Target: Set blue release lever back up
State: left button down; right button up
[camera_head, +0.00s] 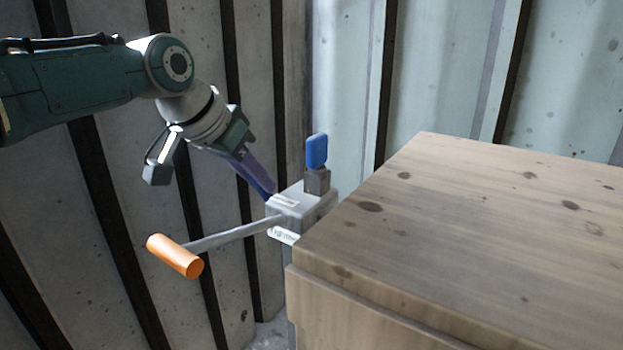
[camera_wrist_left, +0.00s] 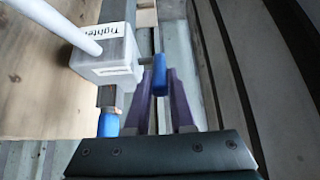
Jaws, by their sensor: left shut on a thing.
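A grey housing (camera_head: 296,205) with a white label sits at the left edge of the wooden top. In the left wrist view the housing (camera_wrist_left: 112,55) shows a label that seems to read "Tighten". My left gripper (camera_head: 262,182) reaches down to the far left side of the housing. In the wrist view its purple fingers (camera_wrist_left: 161,84) are shut on a blue lever (camera_wrist_left: 160,68) beside the housing. In the head view the fingers mostly hide this lever. A second blue piece (camera_head: 316,150) stands upright on a grey block on the housing; it also shows in the wrist view (camera_wrist_left: 108,125).
A grey rod with an orange handle (camera_head: 175,256) sticks out from the housing toward the lower left. The wooden crate or table (camera_head: 480,230) fills the right, its top bare. Ribbed walls (camera_head: 450,70) stand close behind and to the left.

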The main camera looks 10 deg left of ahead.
pick_arm(q)
jog(key=shift+w+d+g+b, duration=0.1)
jog(key=shift+w+g+b, duration=0.05)
jog(key=shift+g+b, duration=0.2)
dwell(0.4)
jog(key=c, duration=1)
grip_release()
jog(key=shift+c, duration=0.2)
jog(key=shift+r, duration=0.1)
jog(key=p+v, duration=0.9)
jog(key=shift+r, duration=0.4)
